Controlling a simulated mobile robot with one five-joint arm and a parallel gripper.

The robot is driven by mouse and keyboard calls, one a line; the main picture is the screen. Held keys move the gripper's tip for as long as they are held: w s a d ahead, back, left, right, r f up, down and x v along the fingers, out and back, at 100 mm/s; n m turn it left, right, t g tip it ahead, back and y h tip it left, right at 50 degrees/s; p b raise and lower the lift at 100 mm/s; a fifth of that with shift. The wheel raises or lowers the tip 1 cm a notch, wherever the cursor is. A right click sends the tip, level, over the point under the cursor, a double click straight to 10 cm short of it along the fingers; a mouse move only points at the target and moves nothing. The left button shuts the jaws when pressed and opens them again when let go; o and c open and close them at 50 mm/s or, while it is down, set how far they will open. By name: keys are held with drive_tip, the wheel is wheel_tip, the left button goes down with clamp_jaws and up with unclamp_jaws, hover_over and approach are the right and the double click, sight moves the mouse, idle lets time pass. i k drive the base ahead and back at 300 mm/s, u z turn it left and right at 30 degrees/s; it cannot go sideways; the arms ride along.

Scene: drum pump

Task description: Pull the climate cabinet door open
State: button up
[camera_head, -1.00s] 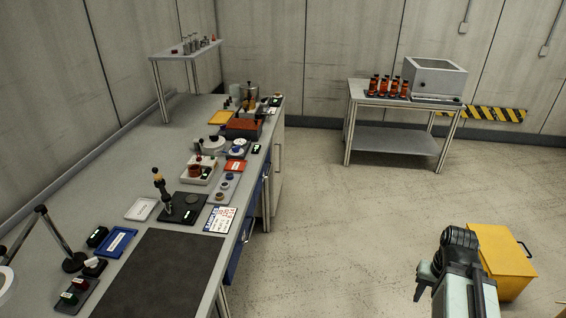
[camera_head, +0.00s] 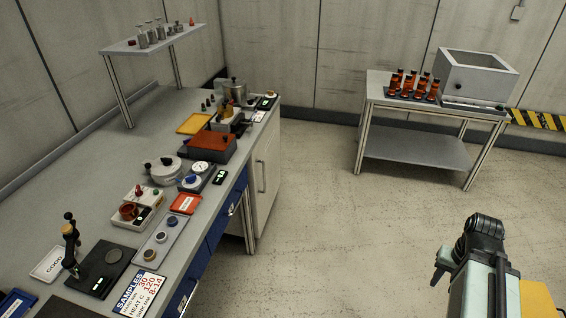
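A white cabinet door (camera_head: 264,170) with a vertical bar handle (camera_head: 262,176) sits under the far end of the long bench and looks shut. A light grey box (camera_head: 476,76) with a window and a dark round knob stands on the far table. No label shows which one is the climate cabinet. The dark end of my folded arm, with my gripper (camera_head: 446,262) at its left side, is at the lower right. It is well apart from both and touches nothing visible. Its fingers are too unclear to tell open from shut.
The long bench (camera_head: 80,178) fills the left side, crowded with instruments and trays. Blue drawers (camera_head: 228,212) face the aisle. Several orange-brown bottles (camera_head: 412,86) stand on the far table (camera_head: 415,148). A yellow box (camera_head: 538,300) is partly hidden behind my arm. The middle floor is clear.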

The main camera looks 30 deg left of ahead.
sight(263, 165)
drive_tip(key=i, duration=0.7)
drive_tip(key=u, duration=1.5)
drive_tip(key=k, duration=1)
drive_tip(key=z, duration=0.8)
drive_tip(key=i, duration=1.3)
drive_tip(key=u, duration=2.1)
